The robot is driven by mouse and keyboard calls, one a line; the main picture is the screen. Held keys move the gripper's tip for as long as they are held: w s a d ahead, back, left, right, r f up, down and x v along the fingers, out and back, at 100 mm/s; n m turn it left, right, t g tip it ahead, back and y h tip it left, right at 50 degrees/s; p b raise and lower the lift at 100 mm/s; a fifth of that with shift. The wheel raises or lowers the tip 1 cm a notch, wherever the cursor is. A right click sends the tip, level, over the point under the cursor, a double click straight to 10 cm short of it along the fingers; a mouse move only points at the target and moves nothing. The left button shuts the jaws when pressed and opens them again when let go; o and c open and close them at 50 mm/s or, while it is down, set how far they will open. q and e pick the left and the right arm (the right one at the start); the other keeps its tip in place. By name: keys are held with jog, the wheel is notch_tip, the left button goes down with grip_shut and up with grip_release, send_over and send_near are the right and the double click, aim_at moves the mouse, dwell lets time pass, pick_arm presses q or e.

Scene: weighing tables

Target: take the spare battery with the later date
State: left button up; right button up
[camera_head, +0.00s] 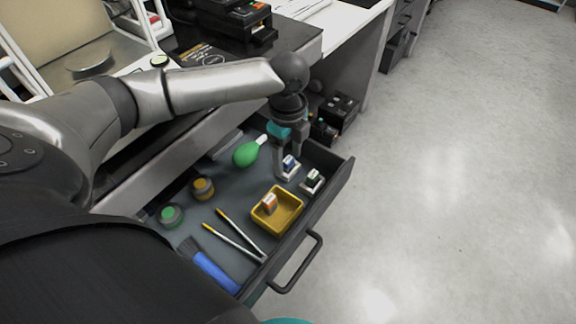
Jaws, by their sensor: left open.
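My left gripper (289,166) points down into the open drawer (341,182). It is open, with its fingers around or just above a small blue-and-white battery (291,161) on a white holder. I cannot tell whether the fingers touch it. A dark green-and-white battery (313,176) stands on another white holder just to the right. An orange-and-white battery (269,203) sits in a yellow tray (292,215) nearer the drawer front. The dates on the batteries are too small to read. My right gripper is out of view.
The drawer also holds a green blower bulb (247,153), a green-topped jar (171,215), a yellow-brown jar (203,188), tweezers (235,238) and a blue brush (213,271). The drawer handle (300,270) sticks out in front. Black boxes (336,112) lie beyond the drawer. The floor at right is clear.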

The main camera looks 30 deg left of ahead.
pick_arm(q)
grip_shut()
dwell(0.6)
